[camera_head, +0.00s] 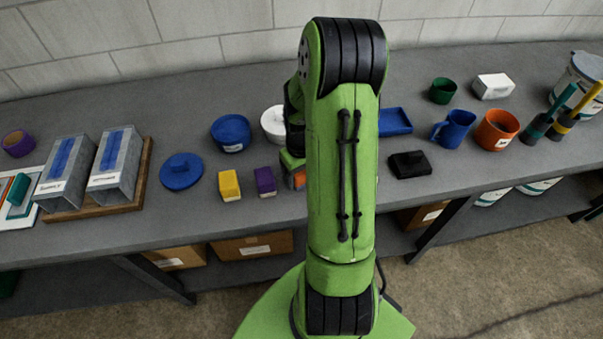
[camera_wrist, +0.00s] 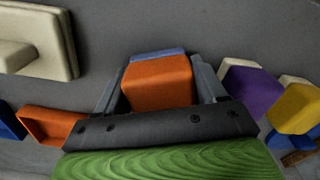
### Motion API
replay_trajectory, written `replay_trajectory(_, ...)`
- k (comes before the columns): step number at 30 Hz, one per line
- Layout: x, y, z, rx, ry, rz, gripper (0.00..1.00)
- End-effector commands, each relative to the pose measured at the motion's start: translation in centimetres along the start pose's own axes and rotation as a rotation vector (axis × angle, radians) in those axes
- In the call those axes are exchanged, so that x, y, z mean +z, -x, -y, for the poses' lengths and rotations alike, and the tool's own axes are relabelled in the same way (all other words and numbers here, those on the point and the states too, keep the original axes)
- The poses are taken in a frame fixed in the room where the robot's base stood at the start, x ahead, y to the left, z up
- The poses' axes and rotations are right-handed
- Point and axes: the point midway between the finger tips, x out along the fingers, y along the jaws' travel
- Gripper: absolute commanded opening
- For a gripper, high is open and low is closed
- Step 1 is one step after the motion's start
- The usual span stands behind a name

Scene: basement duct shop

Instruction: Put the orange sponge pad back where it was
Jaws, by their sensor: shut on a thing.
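The orange sponge pad (camera_wrist: 158,84) sits between the two fingers of my gripper (camera_wrist: 158,72) in the wrist view, with a blue-grey strip along its far edge. The fingers are shut on its sides. In the head view, a small part of the orange pad (camera_head: 299,179) shows at the left edge of my arm, to the right of the purple pad (camera_head: 265,181) and the yellow pad (camera_head: 229,185). My arm hides most of the gripper there. I cannot tell whether the orange pad touches the bench.
A blue lidded disc (camera_head: 181,171), blue bowl (camera_head: 231,132) and white bowl (camera_head: 273,124) stand left of my arm. A black block (camera_head: 410,164) and blue tray (camera_head: 395,122) lie right. The bench (camera_head: 340,60) has a clear strip at the back.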

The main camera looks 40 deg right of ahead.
Motion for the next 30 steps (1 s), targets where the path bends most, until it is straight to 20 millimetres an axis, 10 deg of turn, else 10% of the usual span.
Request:
replay_trajectory(2,0.0,-0.4,0.0,0.0,0.0,0.0,0.46)
replay_trajectory(3,0.0,-0.4,0.0,0.0,0.0,0.0,0.73)
replay_trajectory(8,0.0,-0.3,0.0,0.0,0.0,0.0,0.96)
replay_trajectory(18,-0.1,0.5,0.0,0.001,0.0,-0.002,0.96)
replay_trajectory(30,-0.1,10.4,0.0,0.002,0.001,-0.005,0.96)
